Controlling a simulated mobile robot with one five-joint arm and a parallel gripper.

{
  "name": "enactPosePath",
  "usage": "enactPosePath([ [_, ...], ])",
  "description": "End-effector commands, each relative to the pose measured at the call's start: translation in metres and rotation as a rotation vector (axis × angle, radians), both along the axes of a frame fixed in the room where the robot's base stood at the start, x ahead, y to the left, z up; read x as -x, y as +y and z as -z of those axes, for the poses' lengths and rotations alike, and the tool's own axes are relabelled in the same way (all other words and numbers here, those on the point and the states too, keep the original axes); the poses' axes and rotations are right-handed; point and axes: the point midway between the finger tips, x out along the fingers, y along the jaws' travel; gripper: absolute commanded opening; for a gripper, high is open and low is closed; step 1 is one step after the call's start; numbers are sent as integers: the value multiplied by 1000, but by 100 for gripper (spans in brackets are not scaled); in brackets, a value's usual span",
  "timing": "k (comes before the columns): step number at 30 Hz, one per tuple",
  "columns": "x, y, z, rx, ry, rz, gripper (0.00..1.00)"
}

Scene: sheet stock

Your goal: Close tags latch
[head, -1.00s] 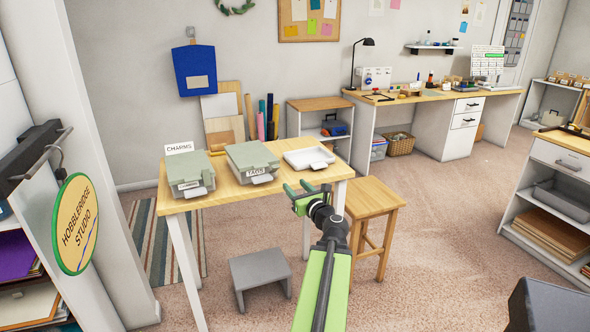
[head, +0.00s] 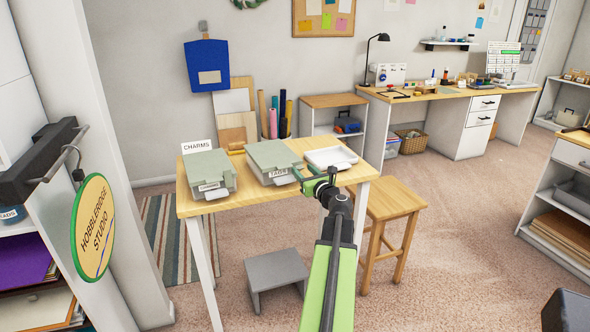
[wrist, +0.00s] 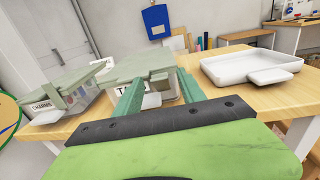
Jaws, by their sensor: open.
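The tags box (head: 272,157) is a clear box with a grey-green lid, in the middle of the wooden table. Its lid lies over the top; a label reading TAGS (head: 280,172) is on its front. My gripper (head: 314,174) is open and empty at the box's front right. In the wrist view, the tags box (wrist: 148,66) stands just beyond my two green fingers (wrist: 160,90), which partly cover its front and label. The latch is largely hidden behind the fingers, so I cannot tell its position or whether they touch it.
The charms box (head: 208,172), with a similar lid, stands left of the tags box. A white open tray (head: 331,157) stands to its right. A wooden stool (head: 388,198) is right of the table, and a grey step (head: 276,272) is on the floor in front.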

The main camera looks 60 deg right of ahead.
Motion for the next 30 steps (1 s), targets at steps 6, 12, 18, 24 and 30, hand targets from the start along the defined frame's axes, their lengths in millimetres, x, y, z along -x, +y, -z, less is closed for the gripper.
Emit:
enactPosePath([
  [6, -3, -3, 0, 0, 0, 0, 47],
  [12, -3, -3, 0, 0, 0, -1, 39],
  [18, -3, -3, 0, 0, 0, -2, 13],
  [24, -3, -3, 0, 0, 0, -2, 0],
  [30, -6, -4, -10, -20, 36, -4, 0],
])
